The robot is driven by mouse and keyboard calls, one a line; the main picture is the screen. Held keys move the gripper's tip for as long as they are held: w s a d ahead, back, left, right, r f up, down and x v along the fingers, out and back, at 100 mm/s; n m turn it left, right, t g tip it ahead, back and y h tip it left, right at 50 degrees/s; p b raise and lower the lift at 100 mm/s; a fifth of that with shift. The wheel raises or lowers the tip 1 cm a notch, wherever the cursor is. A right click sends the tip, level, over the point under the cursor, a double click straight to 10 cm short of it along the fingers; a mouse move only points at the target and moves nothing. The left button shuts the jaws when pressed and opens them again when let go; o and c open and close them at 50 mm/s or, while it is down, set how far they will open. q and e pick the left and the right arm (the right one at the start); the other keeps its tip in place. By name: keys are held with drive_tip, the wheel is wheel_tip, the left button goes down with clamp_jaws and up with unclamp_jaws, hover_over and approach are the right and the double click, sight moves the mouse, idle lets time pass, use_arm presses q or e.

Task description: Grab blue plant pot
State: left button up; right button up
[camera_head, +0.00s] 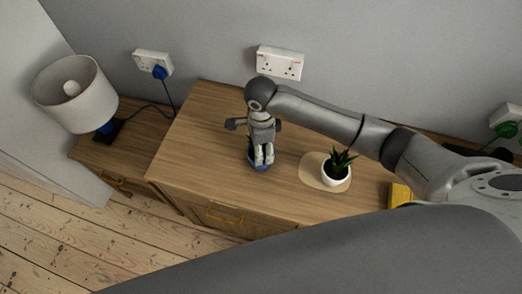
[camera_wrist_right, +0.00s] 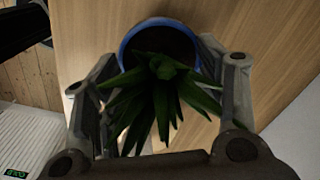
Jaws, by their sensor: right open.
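The blue plant pot (camera_head: 258,168) stands on the wooden cabinet top, mostly hidden by my right gripper (camera_head: 264,160) in the head view. In the right wrist view the pot's blue rim (camera_wrist_right: 127,40) surrounds dark soil, and a green spiky plant (camera_wrist_right: 165,85) leans toward the camera. My right gripper (camera_wrist_right: 158,62) is open, with one finger on each side of the pot. The left finger appears close to the rim; I cannot tell whether either finger touches it. My left gripper is not in view.
A white pot (camera_head: 336,172) with a small plant stands on a pale round mat (camera_head: 308,171) right of the gripper. A yellow object (camera_head: 400,194) sits farther right. A lamp (camera_head: 76,95) stands on a lower cabinet at left. The cabinet top left of the gripper is clear.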

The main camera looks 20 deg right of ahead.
clamp_jaws()
idle(0.4)
drive_tip(key=shift+w+r, duration=0.1)
drive_tip(key=shift+r, duration=0.05)
